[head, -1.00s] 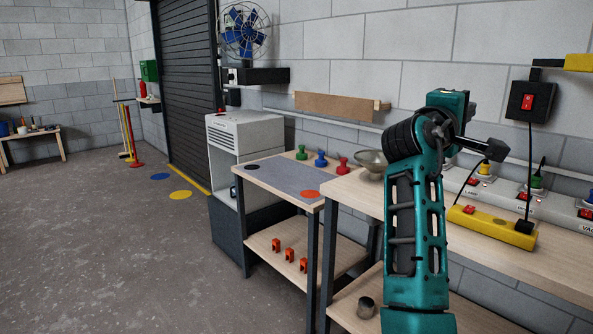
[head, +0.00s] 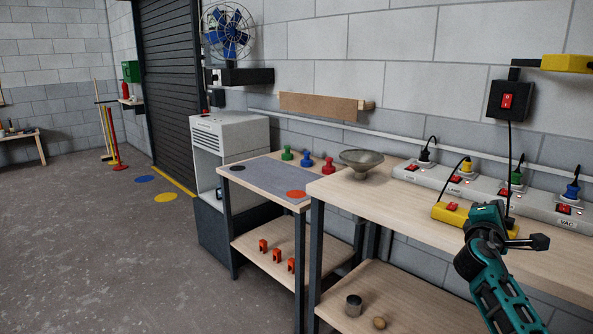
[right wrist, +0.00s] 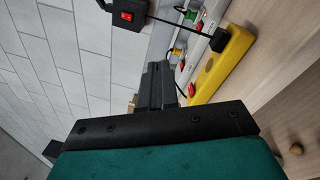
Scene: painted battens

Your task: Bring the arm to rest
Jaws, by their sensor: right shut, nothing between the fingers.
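My right arm comes in at the lower right of the head view, with its teal links bent low over the workbench's front part. My right gripper (head: 541,242) is small and black there, pointing right. In the right wrist view its two black fingers (right wrist: 158,72) lie side by side, shut with nothing between them. They appear in front of the wall and close beside the yellow power strip (right wrist: 222,63) in the picture; I cannot tell whether they touch anything. My left gripper is not in view.
The workbench (head: 390,210) carries a metal bowl (head: 361,160), a grey socket strip (head: 480,188) with plugs, and the yellow strip (head: 447,214). A can (head: 354,305) stands on the lower shelf. Open floor lies left.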

